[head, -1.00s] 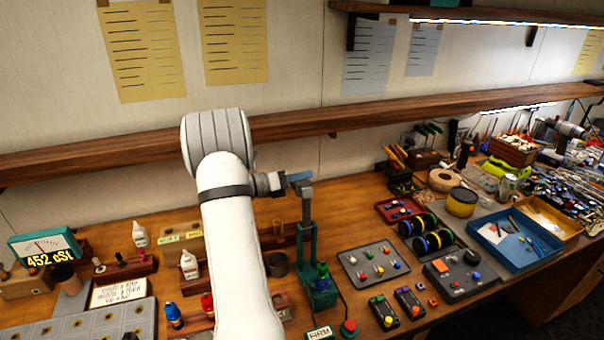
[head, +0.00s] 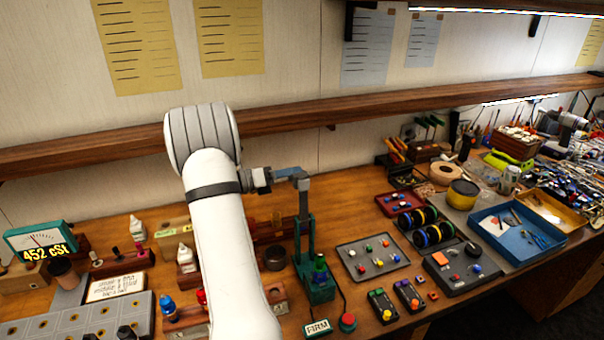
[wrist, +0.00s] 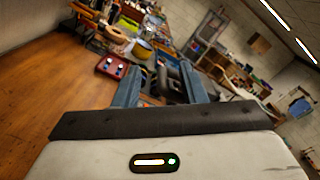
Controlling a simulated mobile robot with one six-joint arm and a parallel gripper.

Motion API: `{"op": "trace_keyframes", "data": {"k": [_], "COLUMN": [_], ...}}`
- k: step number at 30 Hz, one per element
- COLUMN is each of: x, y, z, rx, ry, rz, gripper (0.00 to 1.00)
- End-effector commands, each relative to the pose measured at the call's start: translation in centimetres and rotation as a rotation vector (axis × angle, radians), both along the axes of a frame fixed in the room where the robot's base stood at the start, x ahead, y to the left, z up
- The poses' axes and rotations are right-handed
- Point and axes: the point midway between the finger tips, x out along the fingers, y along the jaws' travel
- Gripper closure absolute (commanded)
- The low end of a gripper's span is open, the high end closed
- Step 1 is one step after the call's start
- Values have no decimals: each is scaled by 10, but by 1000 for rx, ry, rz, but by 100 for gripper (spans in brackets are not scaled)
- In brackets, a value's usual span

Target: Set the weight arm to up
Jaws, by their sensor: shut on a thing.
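The weight arm (head: 303,200) is a grey upright bar with a blocky top, rising from a green stand (head: 318,288) on the bench. It stands close to vertical. My gripper (head: 294,173) reaches it from the left, and its blue fingers are shut at the bar's top. In the wrist view, my gripper (wrist: 160,88) has a finger on each side of a dark grey piece (wrist: 166,74), which looks like the weight arm's top. The fingers partly hide that top in the head view.
A sign reading FIRM (head: 318,327) and a red button (head: 347,322) are in front of the stand. A grey tray of small knobs (head: 371,257) lies to its right. A wooden shelf (head: 290,122) runs behind. Small bottles crowd the left.

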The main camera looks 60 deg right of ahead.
Motion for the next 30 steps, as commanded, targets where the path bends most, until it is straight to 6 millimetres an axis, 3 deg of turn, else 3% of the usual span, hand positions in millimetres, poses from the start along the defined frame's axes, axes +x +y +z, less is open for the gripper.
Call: {"op": "trace_keyframes", "data": {"k": [1, 8, 30], "x": [9, 25, 25], "y": [12, 30, 31], "z": [-13, -6, 2], "rx": [16, 8, -1], "ry": [2, 3, -6], "rz": [6, 6, 1], "gripper": [67, 67, 67]}}
